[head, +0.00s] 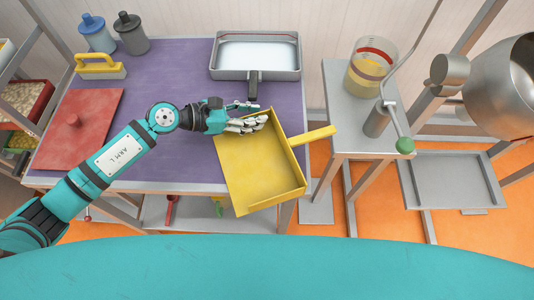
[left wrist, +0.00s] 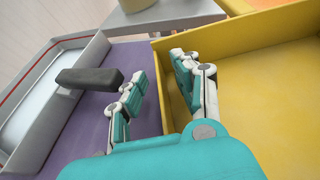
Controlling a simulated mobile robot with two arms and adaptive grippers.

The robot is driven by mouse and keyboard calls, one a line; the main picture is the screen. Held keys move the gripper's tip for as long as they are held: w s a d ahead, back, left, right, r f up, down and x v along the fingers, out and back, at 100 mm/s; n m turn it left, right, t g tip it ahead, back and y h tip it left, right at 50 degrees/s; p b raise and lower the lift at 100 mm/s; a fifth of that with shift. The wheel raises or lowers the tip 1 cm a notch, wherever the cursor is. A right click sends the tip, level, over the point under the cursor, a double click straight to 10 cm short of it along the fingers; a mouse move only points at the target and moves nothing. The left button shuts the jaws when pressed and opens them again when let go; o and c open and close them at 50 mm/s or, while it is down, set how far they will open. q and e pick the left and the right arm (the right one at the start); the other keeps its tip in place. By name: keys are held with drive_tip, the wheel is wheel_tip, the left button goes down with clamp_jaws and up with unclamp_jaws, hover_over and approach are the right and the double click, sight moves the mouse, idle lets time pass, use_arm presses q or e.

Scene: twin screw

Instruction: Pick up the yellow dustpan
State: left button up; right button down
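The yellow dustpan (head: 262,178) lies at the front right of the purple table, its open pan facing up. Its front part sticks out past the table's front edge and its handle (head: 314,135) points right, past the table's right edge. My left gripper (head: 260,112) is at the dustpan's back wall with its fingers apart. In the left wrist view the gripper (left wrist: 157,68) has one finger over the dustpan's inside (left wrist: 250,75) and the other outside, over the purple surface. I cannot tell whether either finger touches the wall. My right gripper is not in view.
A grey tray (head: 226,74) with a dark handle lies just behind my left gripper. A side table (head: 350,110) with a glass jar (head: 356,82) and crank stands right of the handle.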

use_arm(q)
clamp_jaws()
drive_tip(key=shift+r, duration=0.15)
